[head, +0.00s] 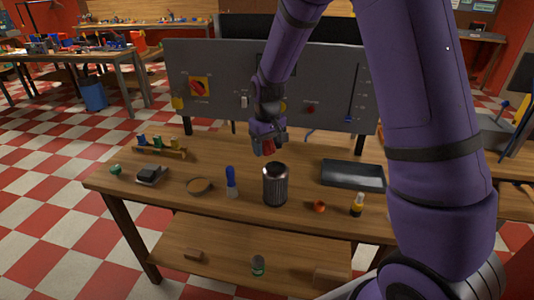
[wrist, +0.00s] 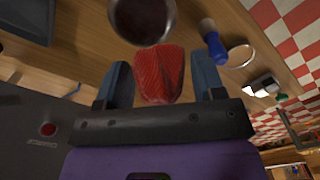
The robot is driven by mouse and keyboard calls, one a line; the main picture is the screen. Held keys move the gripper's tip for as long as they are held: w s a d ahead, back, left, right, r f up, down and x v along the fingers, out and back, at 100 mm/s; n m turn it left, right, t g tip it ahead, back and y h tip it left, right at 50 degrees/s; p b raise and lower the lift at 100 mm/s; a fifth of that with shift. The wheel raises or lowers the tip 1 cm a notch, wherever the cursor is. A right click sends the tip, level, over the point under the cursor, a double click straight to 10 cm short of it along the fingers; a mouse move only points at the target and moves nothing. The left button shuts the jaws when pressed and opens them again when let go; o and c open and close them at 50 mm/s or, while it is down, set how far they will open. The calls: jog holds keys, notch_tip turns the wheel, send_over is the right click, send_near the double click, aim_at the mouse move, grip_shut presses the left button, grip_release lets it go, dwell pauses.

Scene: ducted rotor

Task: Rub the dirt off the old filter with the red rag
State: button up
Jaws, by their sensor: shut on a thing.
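My gripper (head: 268,140) is shut on the red rag (wrist: 160,75). The rag is a bunched red cloth between the two fingers in the wrist view; in the head view only a small part of it (head: 268,148) shows under the fingers. The old filter (head: 275,186) is a dark ribbed cylinder standing upright on the workbench. Its round top (wrist: 143,20) shows in the wrist view, close beyond the rag. In the head view my gripper is above and behind the filter. The rag looks apart from the filter. I cannot make out dirt on it clearly.
On the workbench (head: 130,180) are a blue-handled brush (head: 232,182), a ring (head: 199,186), a black tray (head: 353,176), an orange item (head: 319,206) and a yellow-black bottle (head: 357,204). A grey panel (head: 220,85) stands along the back. Bare wood surrounds the filter.

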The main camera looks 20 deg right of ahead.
jog(key=shift+r, duration=1.35)
